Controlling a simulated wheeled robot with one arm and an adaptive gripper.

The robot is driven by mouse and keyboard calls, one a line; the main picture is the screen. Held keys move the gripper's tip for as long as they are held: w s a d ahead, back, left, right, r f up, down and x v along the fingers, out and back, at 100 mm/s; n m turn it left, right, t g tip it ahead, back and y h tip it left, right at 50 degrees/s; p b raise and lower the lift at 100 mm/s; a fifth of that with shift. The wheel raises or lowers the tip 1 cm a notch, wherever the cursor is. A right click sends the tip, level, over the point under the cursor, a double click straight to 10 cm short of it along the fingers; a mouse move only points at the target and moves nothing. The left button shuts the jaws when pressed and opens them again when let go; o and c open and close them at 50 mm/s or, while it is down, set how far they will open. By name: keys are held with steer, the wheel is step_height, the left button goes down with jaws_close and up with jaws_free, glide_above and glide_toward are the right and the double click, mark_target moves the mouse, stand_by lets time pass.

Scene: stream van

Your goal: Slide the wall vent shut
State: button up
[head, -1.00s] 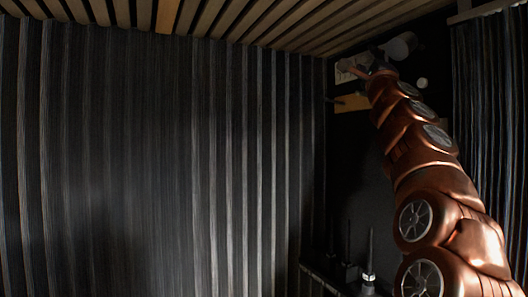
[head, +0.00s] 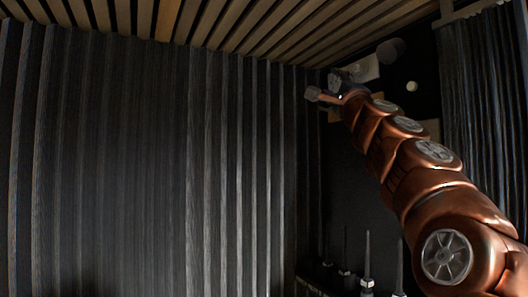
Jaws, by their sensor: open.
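A pale flat plate (head: 366,69), which looks like the wall vent, is on the dark wall at the upper right, below the slatted ceiling. It is small and dim, and its left part is hidden behind my gripper, so I cannot tell how far its slide stands open. My gripper (head: 324,87) is at the end of my copper arm, just left of and slightly below the plate. It is open, with a finger pointing left. I see nothing between its fingers. I cannot tell whether it touches the plate or the wall.
A grey cylinder (head: 391,51) and a small white round piece (head: 411,86) are on the wall right of the plate. A wooden board (head: 432,128) is partly behind my arm. Several dark upright rods (head: 367,262) stand below. Dark pleated curtains (head: 160,160) fill the left.

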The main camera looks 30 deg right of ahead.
steer(key=w+a+f+n+g+y, duration=0.2)
steer(key=w+a+f+n+y, duration=0.2)
steer(key=a+f, duration=0.3)
steer(key=w+a+f+n+g+y, duration=0.2)
steer(key=w+a+f+n+y, duration=0.2)
steer(key=a+f, duration=0.3)
steer(key=shift+w+a+f+n+y+b, duration=0.2)
steer(key=shift+w+f+n+y+b, duration=0.25)
steer(key=shift+f, duration=0.25)
